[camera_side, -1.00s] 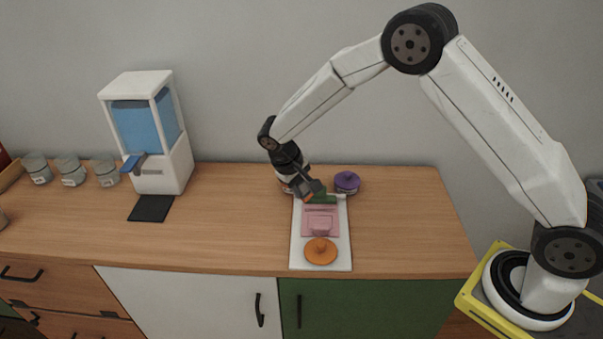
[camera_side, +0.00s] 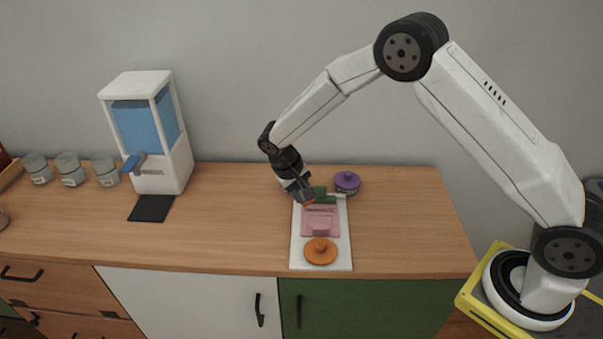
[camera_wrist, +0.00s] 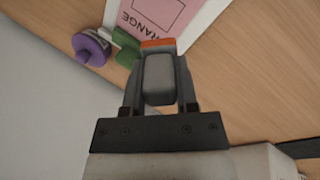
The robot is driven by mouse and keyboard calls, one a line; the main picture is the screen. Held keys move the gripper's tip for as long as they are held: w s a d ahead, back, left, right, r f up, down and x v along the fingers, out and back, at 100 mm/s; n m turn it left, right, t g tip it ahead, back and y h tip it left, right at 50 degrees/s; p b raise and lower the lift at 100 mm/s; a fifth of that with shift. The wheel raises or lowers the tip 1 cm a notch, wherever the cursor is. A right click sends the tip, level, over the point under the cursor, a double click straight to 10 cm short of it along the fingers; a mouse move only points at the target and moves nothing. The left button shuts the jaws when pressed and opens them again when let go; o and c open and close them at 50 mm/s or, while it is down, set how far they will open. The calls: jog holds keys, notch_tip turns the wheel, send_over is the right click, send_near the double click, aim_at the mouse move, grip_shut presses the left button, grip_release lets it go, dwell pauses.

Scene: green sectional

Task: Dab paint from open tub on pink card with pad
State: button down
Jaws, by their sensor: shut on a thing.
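My gripper (camera_wrist: 160,85) is shut on a grey pad (camera_wrist: 158,80) with an orange end. In the side view my gripper (camera_side: 304,197) points down at the far left part of a white board (camera_side: 340,262). The pink card (camera_side: 313,222) lies on this board, just nearer the camera than the pad. In the wrist view part of the card (camera_wrist: 165,14) shows, with lettering that ends in "RANGE". I cannot tell whether the pad touches anything. I cannot make out an open tub; it may be hidden behind my gripper.
An orange knobbed lid (camera_side: 320,252) lies at the board's near end. A green block (camera_side: 325,197) is beside my gripper. A purple-lidded tub (camera_side: 347,182) stands behind it. A dispenser (camera_side: 150,135) and several jars (camera_side: 70,170) stand left.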

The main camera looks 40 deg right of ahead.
jog(key=m, duration=0.2)
jog(key=m+g+y, duration=0.1)
jog(key=shift+r+m, duration=0.2)
jog(key=shift+m, duration=0.2)
jog(key=m, duration=0.2)
jog(key=m+g, duration=0.1)
jog(key=shift+r+m+y, duration=0.25)
jog(key=shift+m+y, duration=0.05)
jog(key=shift+y, duration=0.1)
